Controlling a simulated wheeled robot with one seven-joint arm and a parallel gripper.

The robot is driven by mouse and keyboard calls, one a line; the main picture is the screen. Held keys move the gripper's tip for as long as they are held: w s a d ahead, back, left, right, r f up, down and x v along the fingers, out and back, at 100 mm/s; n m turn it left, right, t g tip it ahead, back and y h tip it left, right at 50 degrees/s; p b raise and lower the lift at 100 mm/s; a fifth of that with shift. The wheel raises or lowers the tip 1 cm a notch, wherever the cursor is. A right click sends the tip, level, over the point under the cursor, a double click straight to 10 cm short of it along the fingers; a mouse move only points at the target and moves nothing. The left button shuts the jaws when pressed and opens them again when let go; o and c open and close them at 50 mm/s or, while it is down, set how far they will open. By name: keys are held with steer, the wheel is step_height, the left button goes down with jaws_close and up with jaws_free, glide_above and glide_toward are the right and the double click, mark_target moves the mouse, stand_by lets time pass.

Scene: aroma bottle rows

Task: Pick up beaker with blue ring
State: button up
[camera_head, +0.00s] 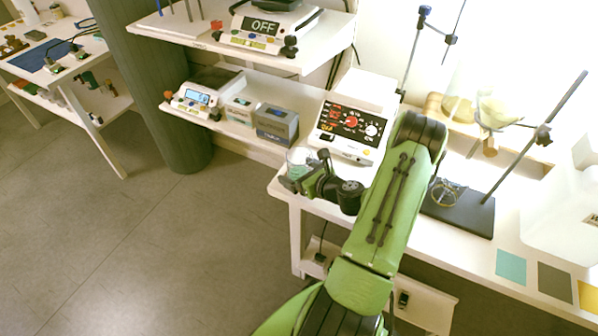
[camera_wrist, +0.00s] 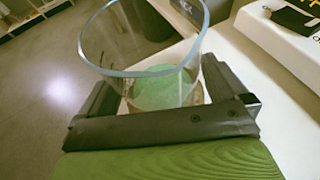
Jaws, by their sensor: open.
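The glass beaker with a blue ring at its rim (camera_wrist: 145,72) stands on the near left corner of the white bench. It also shows in the head view (camera_head: 301,157), partly hidden by my gripper. My gripper (camera_wrist: 155,78) is open, with one finger on each side of the beaker. In the head view, my gripper (camera_head: 305,172) is low over the bench corner, around the beaker. A green disc shows through the glass at the beaker's bottom. I cannot tell whether either finger touches the glass.
A white device with a red-lit panel (camera_head: 350,127) stands just behind the beaker. A dark stand base (camera_head: 459,212) with a glass vessel is to the right. Shelves with balances (camera_head: 262,28) are behind to the left. The floor at left is clear.

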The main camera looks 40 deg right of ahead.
steer(key=c, duration=1.1)
steer(key=shift+c, duration=0.2)
steer(key=shift+r, duration=0.15)
